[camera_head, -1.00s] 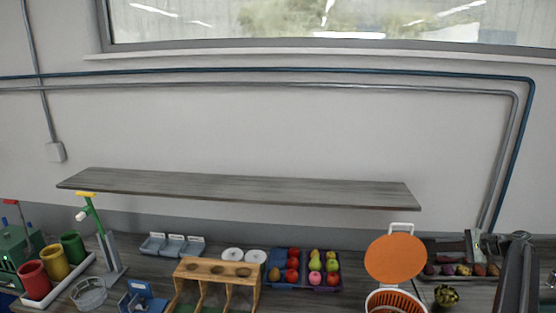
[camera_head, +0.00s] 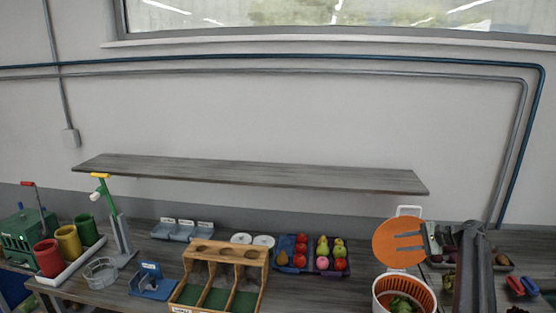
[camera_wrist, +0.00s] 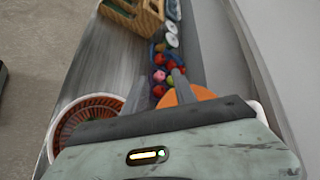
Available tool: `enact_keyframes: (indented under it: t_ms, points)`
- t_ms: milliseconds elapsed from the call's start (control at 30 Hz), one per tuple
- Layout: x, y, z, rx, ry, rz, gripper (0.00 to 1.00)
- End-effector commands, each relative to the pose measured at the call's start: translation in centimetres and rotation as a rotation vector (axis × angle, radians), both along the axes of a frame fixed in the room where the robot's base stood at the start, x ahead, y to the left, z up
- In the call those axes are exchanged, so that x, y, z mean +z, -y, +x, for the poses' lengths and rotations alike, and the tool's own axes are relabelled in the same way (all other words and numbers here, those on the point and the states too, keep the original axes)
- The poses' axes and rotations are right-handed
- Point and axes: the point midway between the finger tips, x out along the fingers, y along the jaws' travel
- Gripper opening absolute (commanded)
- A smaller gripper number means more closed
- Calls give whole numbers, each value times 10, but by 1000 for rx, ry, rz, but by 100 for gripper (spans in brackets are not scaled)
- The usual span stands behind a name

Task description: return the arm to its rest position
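My gripper (camera_head: 397,242) is in the right part of the head view, its two fingers pointing left in front of an orange round lid (camera_head: 390,252). The fingers are apart with nothing between them, so it is open and empty. In the wrist view the two fingers (camera_wrist: 158,78) also stand apart, above the bench. My arm (camera_head: 472,275) reaches up from the bottom right edge of the head view. Whether the gripper touches the lid cannot be told.
The orange-lined white basket (camera_head: 425,292) with greens stands below the lid. A fruit tray (camera_head: 312,270), a wooden bin rack (camera_head: 187,285) and coloured cups (camera_head: 68,240) stand further left. A grey shelf (camera_head: 250,174) hangs above the bench.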

Motion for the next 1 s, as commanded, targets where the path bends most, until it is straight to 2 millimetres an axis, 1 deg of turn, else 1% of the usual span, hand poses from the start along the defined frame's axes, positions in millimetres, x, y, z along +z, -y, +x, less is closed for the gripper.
enact_keyframes:
  t_ms: [33,67,133,167,200,267,300,367,400,467,500,533,567,600,633,667,700,733,800,833,900,1000]
  points:
    - [-22,-31,0,33,-6,-9,33]
    - [-32,-50,0,54,-12,-18,33]
    - [-59,-98,-5,109,-28,-49,33]
    - [-72,-121,-9,137,-36,-67,33]
    - [-90,-152,-16,176,-45,-97,33]
    - [-118,-196,-31,239,-56,-149,33]
    - [-137,-224,-43,282,-63,-190,33]
    - [-166,-264,-65,353,-68,-259,33]
    - [-186,-288,-83,402,-69,-311,33]
    - [-217,-320,-113,483,-68,-401,33]
    - [-238,-338,-136,540,-64,-466,33]
    - [-254,-350,-155,586,-59,-520,33]
    - [-269,-359,-175,634,-54,-580,33]
    - [-287,-366,-202,699,-44,-663,33]
    - [-297,-366,-220,745,-38,-726,33]
    - [-304,-363,-236,786,-33,-786,33]
    - [-308,-355,-254,831,-29,-858,33]
    - [-308,-345,-264,860,-29,-909,33]
    - [-306,-320,-282,916,-32,-1007,33]
    - [-306,-312,-288,940,-32,-1042,33]
    - [-307,-296,-290,998,-27,-1108,33]
    - [-307,-296,-286,1043,-3,-1122,33]
